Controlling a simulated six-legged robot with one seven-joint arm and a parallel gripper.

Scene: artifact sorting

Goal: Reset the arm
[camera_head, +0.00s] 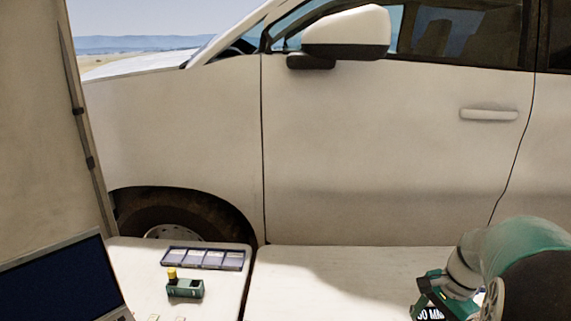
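My arm enters at the lower right, with a teal and black rounded link in front and a pale grey joint behind it. My gripper (438,298) seems to be the green and dark part at the arm's end, low over the right table. White lettering shows on it, partly cut by the bottom edge. Its fingertips are not clear, so I cannot tell if it is open, shut or holding something.
A white table (330,285) has clear room in its middle. On the left table (225,306) lie a compartment tray (203,258) and a small green device with a yellow knob (185,287). A laptop (60,285) stands lower left. A white car (350,150) stands close behind.

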